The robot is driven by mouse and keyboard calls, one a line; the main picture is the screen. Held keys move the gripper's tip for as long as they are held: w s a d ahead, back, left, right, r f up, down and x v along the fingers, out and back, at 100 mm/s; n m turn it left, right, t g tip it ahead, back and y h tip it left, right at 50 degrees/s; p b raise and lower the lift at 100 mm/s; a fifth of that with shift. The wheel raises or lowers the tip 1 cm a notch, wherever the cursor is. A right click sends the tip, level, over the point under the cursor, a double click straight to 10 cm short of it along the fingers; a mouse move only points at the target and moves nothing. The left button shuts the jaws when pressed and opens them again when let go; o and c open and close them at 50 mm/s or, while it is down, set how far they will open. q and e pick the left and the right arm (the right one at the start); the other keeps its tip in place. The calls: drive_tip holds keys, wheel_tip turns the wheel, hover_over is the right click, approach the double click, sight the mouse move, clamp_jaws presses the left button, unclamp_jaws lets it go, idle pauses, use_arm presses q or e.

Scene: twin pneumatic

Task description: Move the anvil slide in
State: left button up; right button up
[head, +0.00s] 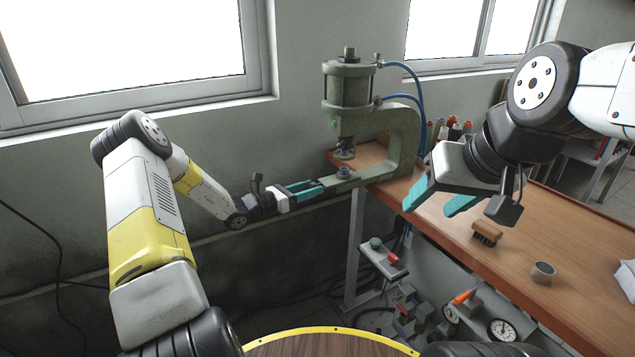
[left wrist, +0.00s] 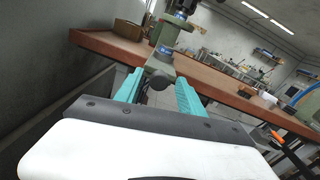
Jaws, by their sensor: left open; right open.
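The green pneumatic press (head: 405,135) stands at the far left end of the bench, with its cylinder (head: 349,85) on top. The green anvil slide (head: 362,175) sticks out to the left of the press, past the bench edge. A blue-topped anvil (head: 344,173) sits on it below the ram. My left gripper (head: 317,188) is open at the slide's outer end. In the left wrist view a dark round knob (left wrist: 158,80) on that end lies between its teal fingers; contact cannot be told. My right gripper (head: 437,199) is open and empty above the bench.
The wooden bench (head: 515,255) carries a brush (head: 486,233) and a grey cup (head: 542,271). A box with a green and a red button (head: 385,258) is below the bench's left edge. Blue hoses (head: 418,90) loop beside the cylinder. Gauges (head: 502,330) are lower down.

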use_arm(q)
drive_tip(key=v, duration=0.6)
drive_tip(key=shift+a, duration=0.3)
drive_tip(key=s+d+r+m+g+y, duration=0.2)
drive_tip(key=s+d+r+m+g, duration=0.3)
drive_tip(key=s+r+m, duration=0.3)
drive_tip(key=s+d+r+m+g+y, duration=0.2)
drive_tip(key=s+d+r+m+g, duration=0.3)
drive_tip(key=s+m, duration=0.4)
drive_tip(key=s+a+r+m+t+y, duration=0.2)
drive_tip(key=s+a+r+m+y, duration=0.2)
drive_tip(key=s, duration=0.5)
drive_tip(key=s+a+r+m+t+y, duration=0.3)
drive_tip(key=s+a+r+m+y, duration=0.1)
drive_tip(key=s, duration=0.5)
drive_tip(key=a+r+m, duration=0.1)
drive_tip(key=m, duration=0.1)
drive_tip(key=shift+s+r+m, duration=0.2)
drive_tip(key=shift+r+m, duration=0.2)
